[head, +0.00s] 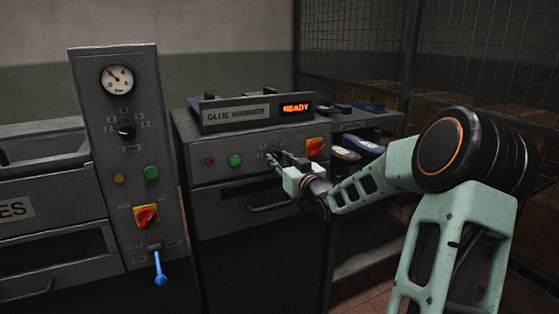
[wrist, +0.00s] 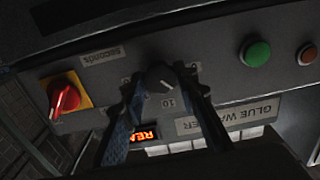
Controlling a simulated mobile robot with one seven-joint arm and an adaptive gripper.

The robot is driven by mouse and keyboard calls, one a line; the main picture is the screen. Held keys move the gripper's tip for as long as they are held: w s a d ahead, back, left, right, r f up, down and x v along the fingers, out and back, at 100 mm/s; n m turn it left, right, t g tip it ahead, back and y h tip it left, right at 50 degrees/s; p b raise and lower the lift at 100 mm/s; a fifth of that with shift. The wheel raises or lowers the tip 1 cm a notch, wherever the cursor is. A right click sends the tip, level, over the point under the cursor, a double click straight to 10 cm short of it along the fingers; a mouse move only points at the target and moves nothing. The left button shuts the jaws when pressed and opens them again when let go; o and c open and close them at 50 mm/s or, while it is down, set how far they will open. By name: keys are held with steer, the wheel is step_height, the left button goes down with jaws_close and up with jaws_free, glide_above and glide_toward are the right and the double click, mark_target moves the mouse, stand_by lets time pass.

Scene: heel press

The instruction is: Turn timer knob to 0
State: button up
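In the wrist view a dark round knob (wrist: 160,79) sits on the grey glue warmer panel near a "Seconds" label (wrist: 101,55). A "10" is printed beside it, and a light pointer mark on it slants towards that side. My gripper (wrist: 166,80) has its two dark blue fingers apart, one on each side of the knob. I cannot tell whether they touch it. In the head view my gripper (head: 276,161) is at the front panel of the glue warmer (head: 190,146) and hides most of this knob.
The red-and-yellow switch (head: 315,148) is right of my gripper; a green button (head: 235,161) and an orange-brown one (head: 207,160) are left. A drawer handle (head: 272,205) is below. The left cabinet (head: 92,90) has another black knob (head: 126,132) and a blue lever (head: 160,268).

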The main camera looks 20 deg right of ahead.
steer(key=c, duration=0.4)
steer(key=shift+c, duration=0.2)
steer(key=shift+b, duration=0.3)
steer(key=n+b, duration=0.1)
steer(key=b, duration=0.1)
steer(key=n+b, duration=0.2)
steer(key=shift+f+n, duration=0.2)
steer(key=shift+n, duration=0.1)
steer(key=n+b, duration=0.4)
steer(key=shift+r, duration=0.15)
steer(key=shift+n, duration=0.3)
steer(key=o, duration=1.2)
steer(key=shift+c, duration=0.2)
